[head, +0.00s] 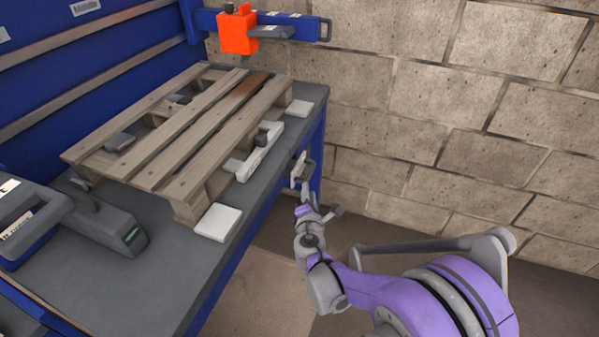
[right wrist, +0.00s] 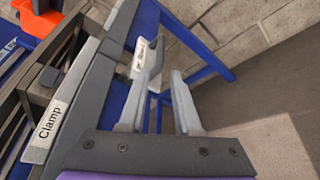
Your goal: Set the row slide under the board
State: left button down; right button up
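A slatted wooden pallet (head: 165,150) lies on the grey bench, one of its boards (head: 245,92) darker and rust-brown. No part is readable as the row slide. A pale grey bar (head: 255,150) with a dark knob lies at the pallet's right side. A grey labelled handle (head: 300,170) sticks out at the bench's right side; it also shows in the right wrist view (right wrist: 147,62). My right gripper (head: 303,193) is close to this handle. In the right wrist view its fingers (right wrist: 157,100) stand apart, the left one overlapping the handle. Contact cannot be told. My left gripper is out of view.
An orange block (head: 238,32) hangs on a blue beam (head: 285,22) behind the pallet. A grey and blue device (head: 105,225) stands at the bench's left front. White pads (head: 218,222) lie by the pallet corners. A block wall (head: 450,110) bounds the right; floor between is free.

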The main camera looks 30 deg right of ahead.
aim_at(309, 173)
jog(key=b+x, duration=0.2)
jog(key=x, duration=0.8)
jog(key=shift+w+d, duration=0.15)
jog(key=shift+d, duration=0.05)
grip_shut()
dwell(1.1)
